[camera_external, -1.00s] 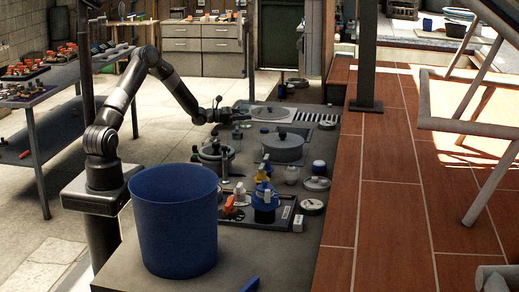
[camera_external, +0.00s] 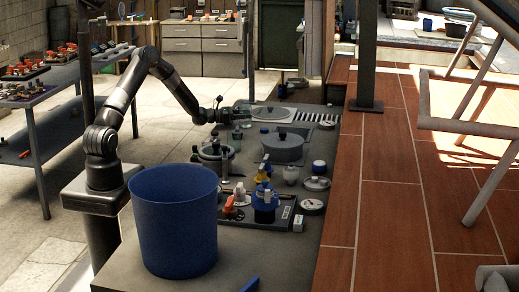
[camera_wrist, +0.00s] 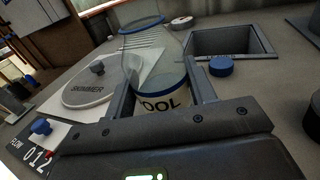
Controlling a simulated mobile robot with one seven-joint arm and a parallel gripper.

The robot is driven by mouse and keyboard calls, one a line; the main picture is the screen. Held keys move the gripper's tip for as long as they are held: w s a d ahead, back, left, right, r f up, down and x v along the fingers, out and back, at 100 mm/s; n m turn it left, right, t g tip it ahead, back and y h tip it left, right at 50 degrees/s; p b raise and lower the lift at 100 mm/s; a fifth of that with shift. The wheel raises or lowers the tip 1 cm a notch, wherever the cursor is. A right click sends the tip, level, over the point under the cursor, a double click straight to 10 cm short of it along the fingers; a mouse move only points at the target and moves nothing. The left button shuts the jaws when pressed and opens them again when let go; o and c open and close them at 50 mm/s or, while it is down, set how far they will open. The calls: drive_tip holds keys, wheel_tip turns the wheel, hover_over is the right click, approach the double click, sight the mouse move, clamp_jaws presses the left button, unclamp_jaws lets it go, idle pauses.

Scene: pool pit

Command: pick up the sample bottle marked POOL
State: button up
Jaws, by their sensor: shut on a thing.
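In the wrist view, the clear sample bottle (camera_wrist: 160,103) has blue bands, and its white label shows the letters "OOL"; the first letter is hidden. The bottle stands between the two fingers of my gripper (camera_wrist: 163,82), which is shut on it. In the outside view, my gripper (camera_external: 229,117) is over the far part of the grey deck.
A round lid marked SKIMMER (camera_wrist: 92,90) lies left of the bottle. A square opening (camera_wrist: 226,42) and a blue cap (camera_wrist: 221,66) are to the right. A blue knob (camera_wrist: 40,127) is at lower left. A large blue bin (camera_external: 174,225) stands on the near deck.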

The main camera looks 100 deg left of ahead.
sight(242, 105)
drive_tip(key=shift+r, duration=0.2)
drive_tip(key=shift+r, duration=0.8)
drive_tip(key=shift+w+d+r, duration=0.1)
drive_tip(key=shift+d+r, duration=0.05)
drive_tip(key=shift+r, duration=0.5)
drive_tip(key=shift+w+d+r, duration=0.1)
drive_tip(key=shift+d+r, duration=0.05)
drive_tip(key=shift+r, duration=0.45)
drive_tip(key=w+d+r, duration=0.3)
drive_tip(key=d+r, duration=0.3)
drive_tip(key=d, duration=0.4)
drive_tip(key=shift+w+d+r, duration=0.15)
drive_tip(key=shift+w+r, duration=0.1)
drive_tip(key=shift+w, duration=0.1)
